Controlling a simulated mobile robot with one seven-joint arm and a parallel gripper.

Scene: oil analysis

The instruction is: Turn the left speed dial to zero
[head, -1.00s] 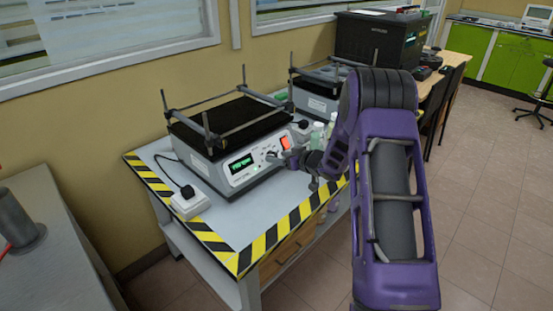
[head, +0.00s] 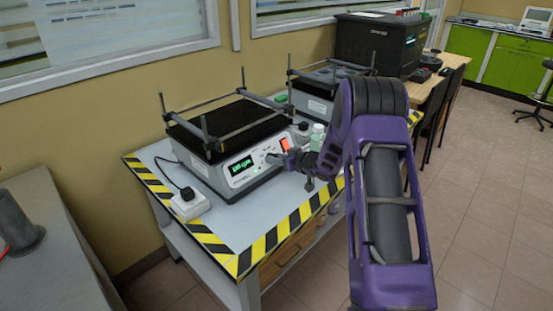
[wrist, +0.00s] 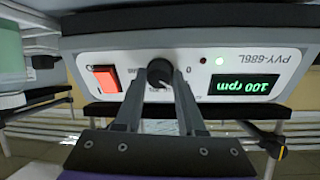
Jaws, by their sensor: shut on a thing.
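The left shaker (head: 238,182) stands on the table, with a black platform and a grey front panel. Its panel shows upside down in the wrist view. The speed dial (wrist: 159,71) is a small dark knob between a red switch (wrist: 102,79) and a green display (wrist: 244,86), which reads 100 rpm in the wrist view. My gripper (wrist: 160,80) is shut on the dial, one finger on each side. In the head view my gripper (head: 274,158) is at the panel's right part, and the dial is mostly hidden there.
A second shaker (head: 316,100) stands behind to the right, with bottles (head: 318,133) near my wrist. A white power socket (head: 190,206) sits on the table's left. The table edge has yellow-black tape (head: 262,243). A black box (head: 376,42) stands farther back.

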